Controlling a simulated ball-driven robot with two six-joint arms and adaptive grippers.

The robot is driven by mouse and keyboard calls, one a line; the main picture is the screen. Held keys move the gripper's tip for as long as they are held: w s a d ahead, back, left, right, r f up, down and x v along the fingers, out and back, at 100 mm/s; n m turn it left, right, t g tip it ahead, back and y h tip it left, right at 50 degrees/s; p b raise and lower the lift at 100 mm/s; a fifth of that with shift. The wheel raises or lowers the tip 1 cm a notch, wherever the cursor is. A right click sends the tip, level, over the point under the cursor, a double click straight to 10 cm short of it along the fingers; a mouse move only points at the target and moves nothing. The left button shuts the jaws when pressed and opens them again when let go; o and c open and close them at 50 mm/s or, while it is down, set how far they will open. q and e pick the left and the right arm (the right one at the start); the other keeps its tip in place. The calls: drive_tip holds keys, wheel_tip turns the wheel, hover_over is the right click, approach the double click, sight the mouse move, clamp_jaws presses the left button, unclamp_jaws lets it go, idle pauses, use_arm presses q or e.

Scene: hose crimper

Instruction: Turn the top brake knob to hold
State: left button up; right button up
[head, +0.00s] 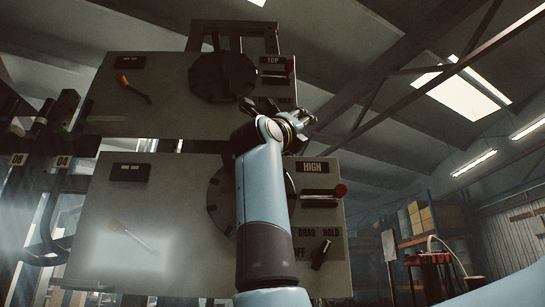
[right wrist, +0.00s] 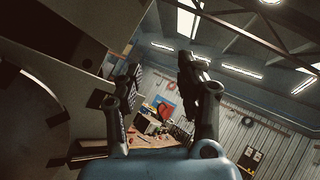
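The upper panel (head: 155,105) carries a label reading TOP (head: 272,60) at its right, with a small lever (head: 272,75) below it. A dark label strip (head: 285,101), partly covered and hard to read, sits at its lower right corner. The top brake knob cannot be made out; my right gripper (head: 283,112) covers that corner. That gripper is at the panel's lower right edge. In the right wrist view my right gripper (right wrist: 162,70) has its fingers apart with nothing between them. My left gripper is not in view.
The lower panel (head: 190,270) has a HIGH label (head: 312,167), a red-ended lever (head: 322,192) and a dark knob (head: 320,255) by the words OFF, DRAG and HOLD. Dark round discs (head: 222,77) sit on the panels. Shelving with boxes (head: 428,218) stands farther right. Space right of the panels is open.

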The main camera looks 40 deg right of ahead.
sight(274, 106)
drive_tip(key=s+a+r+n+t+y, duration=0.1)
drive_tip(key=a+r+n+t+y, duration=0.5)
drive_tip(key=r+y, duration=0.55)
drive_tip(key=shift+m+g+y, duration=0.4)
drive_tip(key=shift+g+y, duration=0.3)
drive_tip(key=shift+y, duration=0.15)
drive_tip(key=p+x, duration=0.1)
drive_tip(key=x, duration=0.2)
drive_tip(key=f+p+x, duration=0.1)
drive_tip(key=x, duration=0.2)
drive_tip(key=a+f+p+x, duration=0.1)
drive_tip(key=p+x, duration=0.1)
drive_tip(key=x, duration=0.1)
drive_tip(key=shift+w, duration=0.4)
drive_tip(key=shift+w+d, duration=0.3)
drive_tip(key=shift+w, duration=0.1)
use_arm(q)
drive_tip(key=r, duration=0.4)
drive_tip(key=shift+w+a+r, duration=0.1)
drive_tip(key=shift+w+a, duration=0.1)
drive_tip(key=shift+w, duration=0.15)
use_arm(e)
drive_tip(key=shift+c, duration=0.4)
clamp_jaws()
